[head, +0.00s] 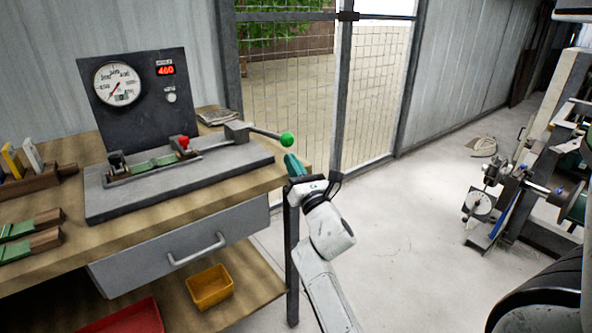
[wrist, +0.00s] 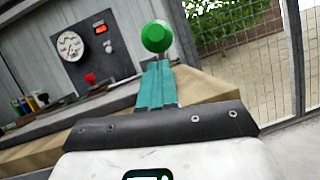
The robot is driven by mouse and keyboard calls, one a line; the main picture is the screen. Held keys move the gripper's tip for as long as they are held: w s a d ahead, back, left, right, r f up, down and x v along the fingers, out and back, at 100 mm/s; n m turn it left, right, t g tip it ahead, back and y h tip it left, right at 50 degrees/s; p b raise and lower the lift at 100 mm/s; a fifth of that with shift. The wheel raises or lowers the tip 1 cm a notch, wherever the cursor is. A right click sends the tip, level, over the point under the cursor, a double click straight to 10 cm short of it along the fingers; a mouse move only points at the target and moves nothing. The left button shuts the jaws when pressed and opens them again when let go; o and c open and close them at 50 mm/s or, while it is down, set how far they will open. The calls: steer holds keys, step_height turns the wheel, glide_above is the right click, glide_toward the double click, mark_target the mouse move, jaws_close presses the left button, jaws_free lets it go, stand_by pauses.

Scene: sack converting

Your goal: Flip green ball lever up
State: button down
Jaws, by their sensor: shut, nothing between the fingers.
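The green ball (head: 287,139) sits at the end of a thin lever that sticks out to the right, past the base plate, from a grey block (head: 237,131) on the bench device. The lever lies nearly level, tilted slightly down toward the ball. My gripper (head: 292,163) is shut and empty, its teal fingers just below the ball in the head view. In the wrist view the green ball (wrist: 157,37) shows just beyond the tips of my shut fingers (wrist: 158,68). I cannot tell whether they touch.
A panel with a round gauge (head: 118,83) and a red display stands behind the device. A red knob (head: 182,142) sits mid-device. A drawer (head: 184,246) and a yellow bin (head: 209,287) are below. Open floor lies right; machinery (head: 520,185) stands farther right.

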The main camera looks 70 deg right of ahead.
steer(key=shift+w+d+r, duration=0.1)
steer(key=shift+d+r, duration=0.1)
steer(key=shift+r, duration=0.3)
steer(key=shift+r+p, duration=0.1)
steer(key=shift+p, duration=0.25)
